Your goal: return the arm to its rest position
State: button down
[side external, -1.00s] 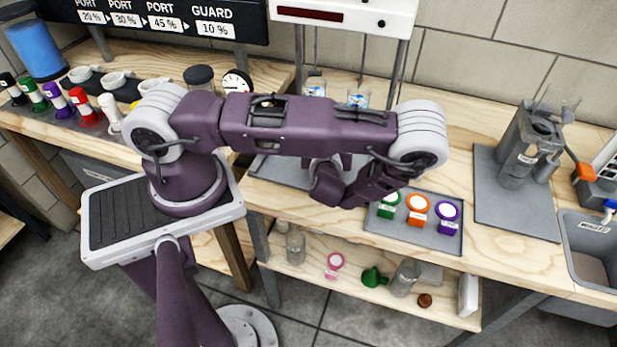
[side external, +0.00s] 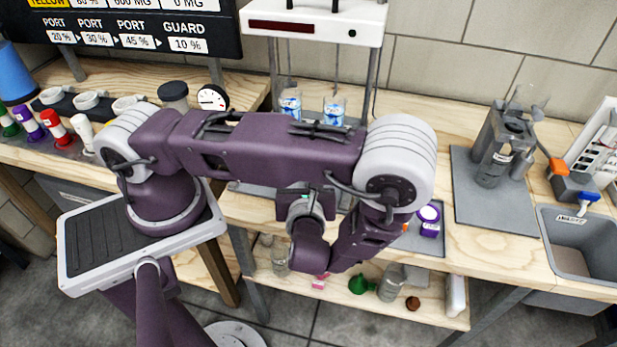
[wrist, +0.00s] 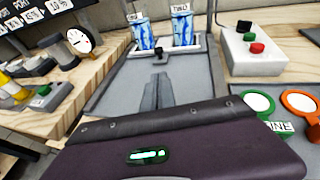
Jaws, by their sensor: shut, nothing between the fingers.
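My purple arm (side external: 265,150) is folded at the elbow over the front of the bench, its forearm bent down and back toward the base. My gripper (wrist: 158,82) shows in the wrist view as two grey fingers together, empty, above a grey tray (wrist: 110,82). In the side view the fingers are hidden behind the arm. Two blue-patterned clear containers (wrist: 142,35) (wrist: 182,28) stand beyond the fingertips at the tray's far end, apart from them.
A grey device (side external: 500,145) and sink (side external: 580,250) are farther right. A lower shelf (side external: 340,292) holds small items.

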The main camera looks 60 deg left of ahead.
jog(key=s+d+r+n+h, duration=0.2)
jog(key=s+r+n+h, duration=0.2)
jog(key=r+n, duration=0.4)
jog(key=s+d+r+n+g+h, duration=0.1)
jog(key=s+r+n+h, duration=0.3)
jog(key=r+n, duration=0.4)
jog(key=s+d+r+n+h, duration=0.3)
jog(key=r+n, duration=0.4)
jog(key=r, duration=0.4)
jog(key=shift+s+d+r+n+h, duration=0.2)
jog(key=shift+s+d+n+h, duration=0.15)
jog(key=shift+s+h, duration=0.45)
